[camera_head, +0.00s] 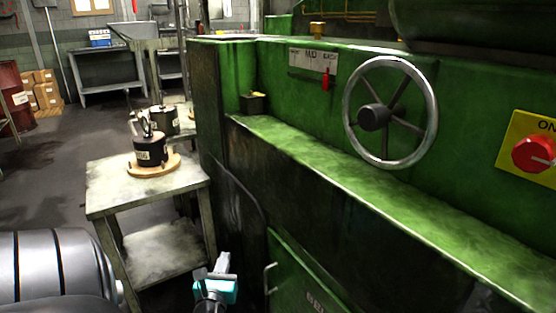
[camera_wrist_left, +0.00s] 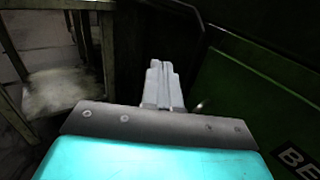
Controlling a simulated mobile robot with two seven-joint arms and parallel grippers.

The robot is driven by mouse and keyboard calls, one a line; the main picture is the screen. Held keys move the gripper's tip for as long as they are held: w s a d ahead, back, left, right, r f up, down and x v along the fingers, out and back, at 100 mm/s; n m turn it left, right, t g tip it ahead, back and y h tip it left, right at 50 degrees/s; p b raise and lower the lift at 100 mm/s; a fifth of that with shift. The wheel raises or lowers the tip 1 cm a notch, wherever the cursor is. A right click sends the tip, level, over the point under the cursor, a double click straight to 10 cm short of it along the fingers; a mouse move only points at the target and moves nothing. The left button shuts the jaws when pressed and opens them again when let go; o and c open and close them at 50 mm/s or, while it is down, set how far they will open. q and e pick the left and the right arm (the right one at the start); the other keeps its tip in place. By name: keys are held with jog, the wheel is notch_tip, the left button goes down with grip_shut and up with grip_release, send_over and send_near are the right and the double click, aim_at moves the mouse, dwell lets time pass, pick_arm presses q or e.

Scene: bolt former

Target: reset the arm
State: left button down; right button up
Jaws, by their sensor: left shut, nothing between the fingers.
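My left gripper (camera_head: 222,264) is low in the head view, beside the green machine's lower front and right of a small metal table. In the left wrist view the left gripper (camera_wrist_left: 161,72) points away from the camera with its fingers together and nothing between them. My grey left arm link shows at the lower left of the head view. My right gripper is in neither view.
The green machine (camera_head: 300,160) fills the right side, with a handwheel (camera_head: 373,117) and a red knob (camera_head: 534,154). The metal table (camera_head: 110,190) holds a black pot-like object (camera_head: 148,151) on a wooden disc. Open floor (camera_head: 60,170) lies to the left.

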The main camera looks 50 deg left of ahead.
pick_arm(q)
jog(key=s+d+f+n+g+h, duration=0.1)
jog(key=d+f+n+g+h, duration=0.3)
jog(key=d+n, duration=0.7)
jog(key=d+f+n+h, duration=0.2)
jog(key=d+n+h, duration=0.35)
jog(key=d, duration=0.85)
jog(key=d+r+n+t+h, duration=0.2)
jog(key=d+r+n+h, duration=0.55)
jog(key=d, duration=0.75)
jog(key=s+a+r+y+p, duration=0.1)
jog(key=a+r+p, duration=0.1)
jog(key=r+p, duration=0.4)
jog(key=s+a+r+y+p, duration=0.1)
jog(key=a+r+p, duration=0.1)
jog(key=r+p, duration=0.5)
jog(key=p, duration=0.6)
jog(key=shift+a+r+n+y, duration=0.25)
jog(key=shift+a+n+y, duration=0.1)
jog(key=shift+n+y, duration=0.05)
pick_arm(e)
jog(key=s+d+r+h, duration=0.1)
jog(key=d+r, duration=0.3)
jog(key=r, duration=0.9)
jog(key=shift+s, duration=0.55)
pick_arm(q)
jog(key=shift+f, duration=0.1)
